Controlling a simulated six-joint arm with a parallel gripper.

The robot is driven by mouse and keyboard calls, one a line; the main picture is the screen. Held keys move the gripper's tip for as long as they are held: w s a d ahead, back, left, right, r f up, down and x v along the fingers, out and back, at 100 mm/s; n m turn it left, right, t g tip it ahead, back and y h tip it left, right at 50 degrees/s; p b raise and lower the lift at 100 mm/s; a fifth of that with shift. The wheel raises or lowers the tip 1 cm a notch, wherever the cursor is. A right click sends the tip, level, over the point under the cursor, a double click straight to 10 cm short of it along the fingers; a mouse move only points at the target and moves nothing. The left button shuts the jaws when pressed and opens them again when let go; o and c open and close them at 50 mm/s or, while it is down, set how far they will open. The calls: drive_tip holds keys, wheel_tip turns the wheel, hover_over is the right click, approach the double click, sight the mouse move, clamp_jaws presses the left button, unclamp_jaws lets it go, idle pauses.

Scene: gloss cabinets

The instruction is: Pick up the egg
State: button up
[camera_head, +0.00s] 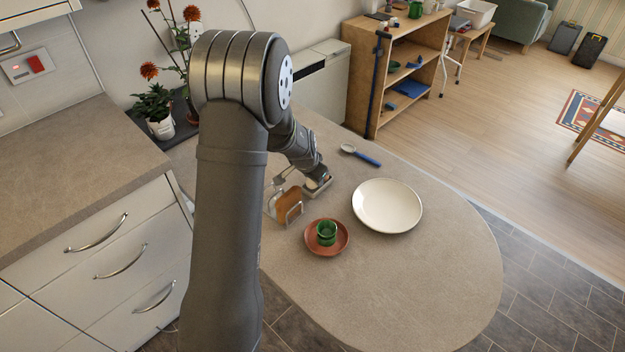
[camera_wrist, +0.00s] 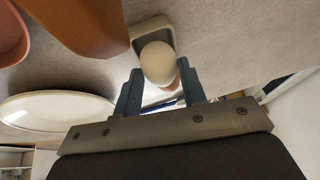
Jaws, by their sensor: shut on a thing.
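The egg (camera_wrist: 158,60) is pale and smooth, and in the wrist view it sits between the two dark fingers of my gripper (camera_wrist: 160,80). The fingers are shut on it from both sides. A small light rectangular dish (camera_wrist: 152,25) shows right behind the egg; I cannot tell whether the egg still touches it. In the head view my gripper (camera_head: 314,183) is low over the counter, beside the rack with a brown slice (camera_head: 288,206). The egg is too small and too covered there to make out clearly.
On the rounded counter (camera_head: 400,280), a white plate (camera_head: 387,205) lies right of my gripper. A green cup (camera_head: 326,232) stands on a terracotta saucer (camera_head: 341,246) in front. A blue-handled utensil (camera_head: 366,158) lies behind. The counter's front right is clear.

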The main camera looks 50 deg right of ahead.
wheel_tip(320, 180, up, 3)
drive_tip(key=shift+s+r, duration=0.1)
drive_tip(key=shift+s, duration=0.05)
drive_tip(key=s+r, duration=0.6)
drive_tip(key=s, duration=0.5)
drive_tip(key=w+a+f+n+t+y, duration=0.25)
drive_tip(key=w+a+n, duration=0.55)
drive_tip(key=w+a, duration=1.4)
drive_tip(key=w+a+f+n+y, duration=0.1)
drive_tip(key=w+a+n, duration=0.2)
drive_tip(key=a, duration=0.7)
drive_tip(key=w+a+f+n+y, duration=0.1)
drive_tip(key=w+a+f+n, duration=0.1)
drive_tip(key=a, duration=0.8)
drive_tip(key=w+a+f+n+y, duration=0.1)
drive_tip(key=w+a+n, duration=0.4)
drive_tip(key=a, duration=0.5)
drive_tip(key=shift+w+a+f+y, duration=0.15)
drive_tip(key=shift+w+a+y, duration=0.05)
drive_tip(key=shift+a+y, duration=0.2)
